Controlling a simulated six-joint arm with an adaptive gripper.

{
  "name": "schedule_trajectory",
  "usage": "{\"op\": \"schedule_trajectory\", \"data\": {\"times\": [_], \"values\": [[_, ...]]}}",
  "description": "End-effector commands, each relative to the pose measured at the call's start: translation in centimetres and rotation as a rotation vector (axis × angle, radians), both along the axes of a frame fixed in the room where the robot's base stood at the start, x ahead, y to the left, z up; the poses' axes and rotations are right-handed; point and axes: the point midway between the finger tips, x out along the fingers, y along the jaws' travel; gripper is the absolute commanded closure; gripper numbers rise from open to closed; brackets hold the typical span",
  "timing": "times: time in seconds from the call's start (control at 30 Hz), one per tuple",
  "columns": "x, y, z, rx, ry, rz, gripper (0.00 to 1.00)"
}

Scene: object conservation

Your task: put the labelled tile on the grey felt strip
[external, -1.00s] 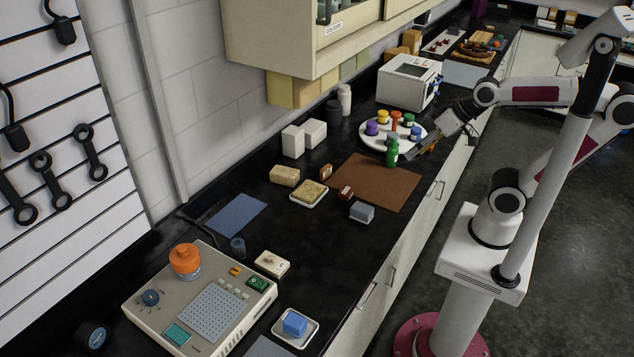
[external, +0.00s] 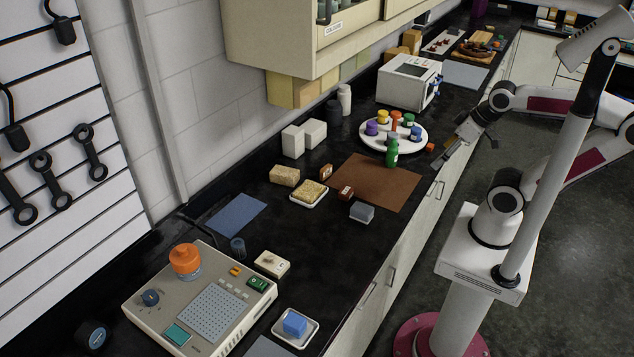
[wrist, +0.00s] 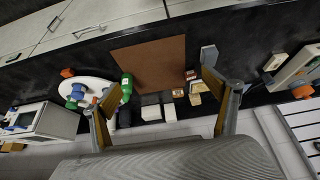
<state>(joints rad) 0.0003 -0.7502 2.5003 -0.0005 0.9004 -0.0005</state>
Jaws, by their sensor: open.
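My gripper (external: 449,149) is open and empty, over the counter's front edge to the right of the round white tray. In the wrist view its fingers (wrist: 150,92) are spread wide with nothing between the tips. I cannot tell which thing is the labelled tile. A flat grey piece (external: 465,74) lies beyond the white machine, and another (external: 268,347) is cut off at the bottom edge; which is felt is unclear.
The round white tray (external: 375,139) holds several coloured bottles, with a green bottle (external: 392,153) at its near edge. A small orange-red block (external: 431,147) lies beside my gripper. The brown mat (external: 385,180) is mostly bare. A grey block (external: 362,211) stands near the front edge.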

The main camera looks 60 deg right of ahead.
Motion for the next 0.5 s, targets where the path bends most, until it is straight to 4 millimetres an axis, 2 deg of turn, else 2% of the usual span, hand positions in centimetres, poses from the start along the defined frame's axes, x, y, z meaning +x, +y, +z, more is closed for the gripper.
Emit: {"op": "schedule_trajectory", "data": {"times": [0.27, 0.37, 0.5], "values": [[0.4, -0.1, 0.1, -0.006, -0.006, 0.000, 0.13], [1.4, -0.3, 0.4, -0.018, -0.018, 0.003, 0.13], [3.7, -0.8, 1.0, -0.052, -0.050, 0.010, 0.13]]}}
